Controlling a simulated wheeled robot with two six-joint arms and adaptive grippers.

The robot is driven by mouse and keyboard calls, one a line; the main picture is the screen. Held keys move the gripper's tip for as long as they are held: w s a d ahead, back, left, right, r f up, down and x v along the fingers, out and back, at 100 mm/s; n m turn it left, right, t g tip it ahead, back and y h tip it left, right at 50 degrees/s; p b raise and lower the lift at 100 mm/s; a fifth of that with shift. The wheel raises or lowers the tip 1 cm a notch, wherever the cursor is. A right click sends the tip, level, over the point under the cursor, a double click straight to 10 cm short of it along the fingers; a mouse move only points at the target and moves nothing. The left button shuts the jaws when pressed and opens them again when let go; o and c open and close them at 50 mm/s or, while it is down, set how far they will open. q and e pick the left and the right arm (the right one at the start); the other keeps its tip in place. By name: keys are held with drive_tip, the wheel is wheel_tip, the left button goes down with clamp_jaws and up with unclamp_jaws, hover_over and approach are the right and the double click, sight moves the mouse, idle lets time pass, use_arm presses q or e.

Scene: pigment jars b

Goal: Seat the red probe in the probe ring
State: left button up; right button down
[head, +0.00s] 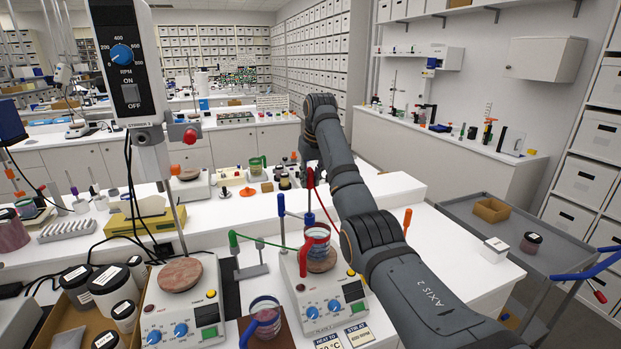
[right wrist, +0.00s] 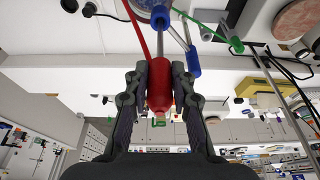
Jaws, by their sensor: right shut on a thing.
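My right gripper (right wrist: 160,72) is shut on the red probe (right wrist: 159,90), its fingers on either side of the red handle. In the head view the red probe (head: 311,178) shows upright above the beaker (head: 317,236) on the right hotplate. A red cable runs from it. In the right wrist view the beaker (right wrist: 158,14) is beyond the red probe. I cannot clearly pick out the probe ring. My left gripper is not in view.
The right hotplate (head: 325,303) has its front controls toward me. A second hotplate (head: 182,315) with a brown top is to the left. A glass with a blue handle (head: 264,318) sits in front. The green cable crosses toward the beaker.

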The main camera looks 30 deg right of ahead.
sight(310, 217)
drive_tip(key=shift+f+b, duration=2.6)
drive_tip(key=shift+f, duration=2.05)
drive_tip(key=c, duration=1.1)
unclamp_jaws()
drive_tip(key=shift+o, duration=0.2)
drive_tip(key=shift+r, duration=0.3)
wheel_tip(310, 217, up, 10)
drive_tip(key=shift+f, duration=0.25)
drive_tip(key=shift+f, duration=0.15)
